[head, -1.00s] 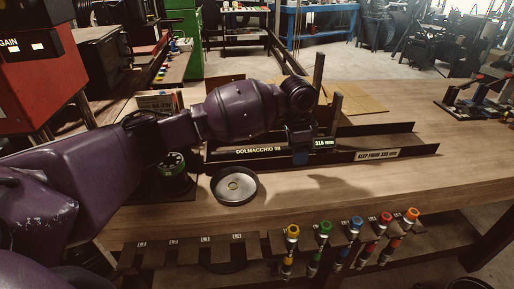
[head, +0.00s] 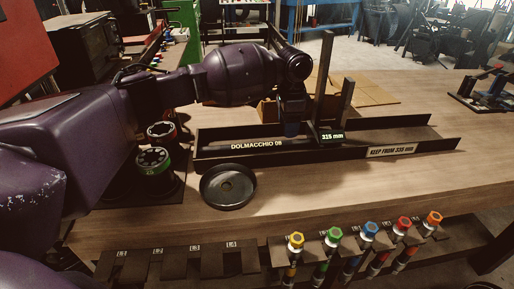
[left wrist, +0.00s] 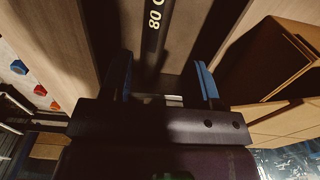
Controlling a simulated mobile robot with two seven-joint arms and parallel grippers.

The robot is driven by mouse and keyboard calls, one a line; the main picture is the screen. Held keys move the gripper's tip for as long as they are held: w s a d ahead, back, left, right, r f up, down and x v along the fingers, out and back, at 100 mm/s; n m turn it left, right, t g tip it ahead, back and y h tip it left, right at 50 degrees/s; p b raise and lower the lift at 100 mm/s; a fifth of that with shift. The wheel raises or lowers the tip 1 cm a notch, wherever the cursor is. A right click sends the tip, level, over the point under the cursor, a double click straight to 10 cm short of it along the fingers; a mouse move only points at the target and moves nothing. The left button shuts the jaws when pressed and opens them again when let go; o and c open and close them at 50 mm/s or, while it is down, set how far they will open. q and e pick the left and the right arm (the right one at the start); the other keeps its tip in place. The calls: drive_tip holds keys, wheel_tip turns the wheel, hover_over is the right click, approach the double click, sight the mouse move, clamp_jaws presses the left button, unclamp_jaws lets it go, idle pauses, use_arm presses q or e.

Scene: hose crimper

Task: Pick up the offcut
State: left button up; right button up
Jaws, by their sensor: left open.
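My left gripper (head: 291,128) is above the long black trough (head: 420,133) marked DOLMACCHIO 08, left of the upright posts and the 315 mm display (head: 332,136). In the left wrist view its two blue fingers (left wrist: 164,85) are apart, over the dark strip (left wrist: 154,40) printed 08. A small pale patch (left wrist: 173,100) shows low between the fingers; I cannot tell what it is. I cannot clearly make out the offcut in either view; the trough's front wall and my gripper hide part of the inside. My right gripper is not in view.
A round dark dish (head: 228,186) stands in front of the trough. Green- and red-marked round pieces (head: 154,160) stand at the left, near my arm. Several colour-capped tools (head: 371,230) hang along the bench's front edge. Cardboard (head: 375,93) lies behind the trough. The bench is clear at right front.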

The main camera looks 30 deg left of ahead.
use_arm(q)
drive_tip(key=f, duration=0.5)
drive_tip(key=shift+s+f+b, duration=0.2)
drive_tip(key=shift+f+b, duration=0.15)
drive_tip(key=shift+r, duration=0.1)
clamp_jaws()
